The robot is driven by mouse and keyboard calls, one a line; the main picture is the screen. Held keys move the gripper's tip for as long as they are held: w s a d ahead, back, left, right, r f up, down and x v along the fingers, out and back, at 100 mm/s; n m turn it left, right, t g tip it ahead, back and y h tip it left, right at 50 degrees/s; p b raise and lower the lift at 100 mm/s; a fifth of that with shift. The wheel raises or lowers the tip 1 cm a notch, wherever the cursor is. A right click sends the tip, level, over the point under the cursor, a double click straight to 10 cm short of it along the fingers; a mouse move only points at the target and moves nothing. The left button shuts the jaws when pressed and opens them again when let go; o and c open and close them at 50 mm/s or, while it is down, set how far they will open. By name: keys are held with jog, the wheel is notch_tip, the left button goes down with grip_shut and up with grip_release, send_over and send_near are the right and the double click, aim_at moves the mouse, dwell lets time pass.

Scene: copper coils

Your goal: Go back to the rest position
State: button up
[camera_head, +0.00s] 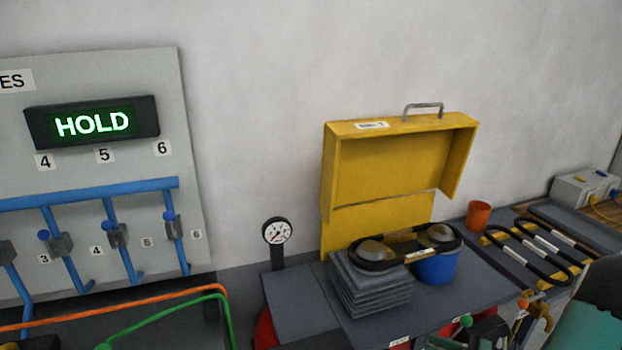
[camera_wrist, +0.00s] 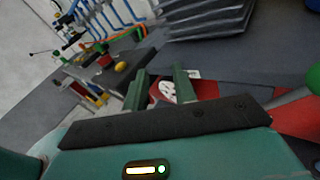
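My gripper (camera_wrist: 160,84) shows in the wrist view, with two green fingers standing apart and nothing held between them. A white label with dark lettering on a red surface (camera_wrist: 205,88) shows behind and beside the fingers. A stack of dark grey sheets (camera_wrist: 205,18) is beyond the fingers at the top. In the head view a teal and dark part at the lower right edge looks like my arm. The fingertips cannot be made out clearly there.
A yellow open-lidded case (camera_head: 385,175) stands on the grey bench (camera_head: 300,300). Near it are stacked grey sheets (camera_head: 370,292), a blue container (camera_head: 437,268), an orange cup (camera_head: 479,215), black-handled bars (camera_head: 540,245) and a gauge (camera_head: 277,232). A panel display (camera_head: 92,122) reads HOLD.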

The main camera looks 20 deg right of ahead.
jog(key=a+r+n+g+h, duration=0.1)
jog(key=a+r+n+g, duration=0.25)
jog(key=a+n, duration=0.2)
jog(key=s+a+r+n+g+h, duration=0.1)
jog(key=a+r+n+g, duration=0.1)
jog(key=a+n+g, duration=0.4)
jog(key=a+r+n+g+h, duration=0.1)
jog(key=a+r+n+g, duration=0.15)
jog(key=a+n, duration=0.4)
jog(key=s+a+r+n+t+h, duration=0.4)
jog(key=a+r+n+h, duration=0.4)
jog(key=r+n, duration=0.3)
jog(key=shift+s+n+t, duration=0.3)
jog(key=shift+s+n, duration=0.05)
jog(key=shift+n, duration=0.35)
